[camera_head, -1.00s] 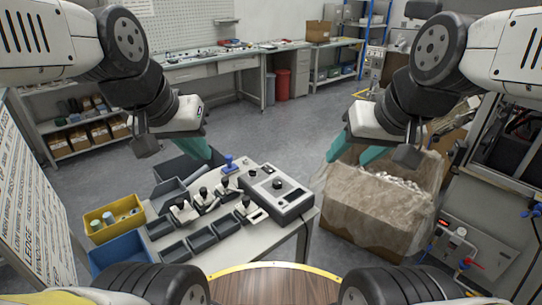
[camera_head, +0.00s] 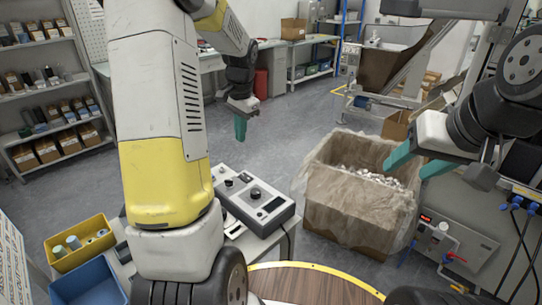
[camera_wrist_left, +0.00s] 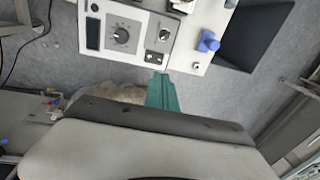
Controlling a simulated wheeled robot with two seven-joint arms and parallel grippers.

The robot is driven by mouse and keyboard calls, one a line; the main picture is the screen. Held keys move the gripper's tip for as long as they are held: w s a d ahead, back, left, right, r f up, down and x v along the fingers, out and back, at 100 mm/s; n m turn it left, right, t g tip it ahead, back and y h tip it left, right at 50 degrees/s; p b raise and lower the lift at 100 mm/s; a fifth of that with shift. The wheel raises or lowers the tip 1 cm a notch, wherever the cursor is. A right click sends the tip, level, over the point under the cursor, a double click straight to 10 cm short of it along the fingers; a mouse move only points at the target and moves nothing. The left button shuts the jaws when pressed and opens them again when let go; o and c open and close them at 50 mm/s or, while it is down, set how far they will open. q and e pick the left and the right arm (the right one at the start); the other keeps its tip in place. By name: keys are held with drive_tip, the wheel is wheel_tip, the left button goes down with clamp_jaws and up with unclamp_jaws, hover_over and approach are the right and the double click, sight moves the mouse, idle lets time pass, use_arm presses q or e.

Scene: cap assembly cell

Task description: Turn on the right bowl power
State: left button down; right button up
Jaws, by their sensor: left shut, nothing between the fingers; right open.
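The task's right bowl power switch cannot be identified for sure. A grey control panel (camera_head: 462,245) with a lit red display, a pale knob and a red handle stands at the right in the head view. A grey control box (camera_head: 262,207) with a dark knob sits on the table; it also shows in the left wrist view (camera_wrist_left: 145,25). My left gripper (camera_head: 240,128) is shut and empty, beyond the box in the head view; its teal fingers (camera_wrist_left: 162,93) show below the box in the wrist view. My right gripper (camera_head: 418,164) is open and empty, left of and above the panel.
A cardboard bin (camera_head: 345,215) lined with plastic stands between the table and the panel. A yellow bin (camera_head: 82,245) and a blue bin (camera_head: 90,285) sit at the lower left. My left arm hides much of the table. Grey floor (camera_head: 285,130) is clear behind.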

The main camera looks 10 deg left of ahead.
sight(243, 174)
use_arm(q)
drive_tip(key=shift+w+d+f, duration=0.2)
drive_tip(key=shift+w+f, duration=0.45)
drive_tip(key=shift+w, duration=0.15)
drive_tip(key=f, duration=0.4)
drive_tip(key=a+f, duration=0.1)
drive_tip(key=f, duration=0.9)
drive_tip(key=shift+w+a, duration=0.25)
drive_tip(key=shift+w, duration=0.15)
drive_tip(key=shift+a+f, duration=0.1)
drive_tip(key=shift+f, duration=0.15)
